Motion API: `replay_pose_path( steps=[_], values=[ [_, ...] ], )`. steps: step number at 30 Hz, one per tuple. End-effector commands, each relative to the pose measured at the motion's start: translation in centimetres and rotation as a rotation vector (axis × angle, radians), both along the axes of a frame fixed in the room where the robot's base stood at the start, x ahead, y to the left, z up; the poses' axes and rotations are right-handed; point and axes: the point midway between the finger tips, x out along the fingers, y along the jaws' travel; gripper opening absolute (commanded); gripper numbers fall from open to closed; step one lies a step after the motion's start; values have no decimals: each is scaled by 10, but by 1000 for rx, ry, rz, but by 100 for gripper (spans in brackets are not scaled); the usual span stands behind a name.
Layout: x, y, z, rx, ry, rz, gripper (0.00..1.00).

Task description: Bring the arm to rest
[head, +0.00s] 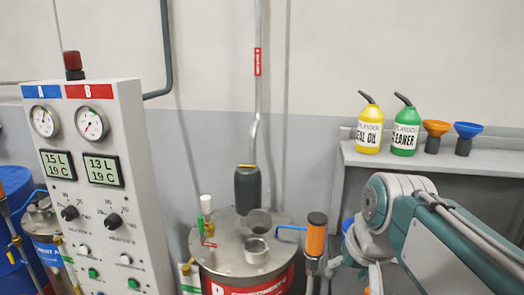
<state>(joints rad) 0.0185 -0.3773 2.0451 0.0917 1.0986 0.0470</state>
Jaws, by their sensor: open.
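My arm (440,244) enters from the lower right in the head view. Its white and teal links meet at a rounded white joint (378,203) in front of the shelf. From there a pale part runs down toward the bottom edge. I cannot make out my gripper or its fingertips in this view. No object shows in the arm's hold.
A control panel (88,190) with gauges stands left. A metal-lidded drum (222,245) stands centre, with an orange-handled tool (315,240) close left of my arm.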

Motion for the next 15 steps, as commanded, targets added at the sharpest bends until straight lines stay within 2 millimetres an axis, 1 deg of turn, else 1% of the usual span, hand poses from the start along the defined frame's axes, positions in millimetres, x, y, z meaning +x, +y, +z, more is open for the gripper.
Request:
replay_pose_path(
  steps=[1,5,9,12,15],
  values=[
    [-12,-1,-5,-10,-13,5,65],
    [-38,-3,-22,-37,-41,19,65],
    [-64,-5,-42,-66,-71,35,65],
    [-81,-7,-58,-85,-90,46,65],
    [-93,-8,-71,-100,-105,57,65]
  ],
)
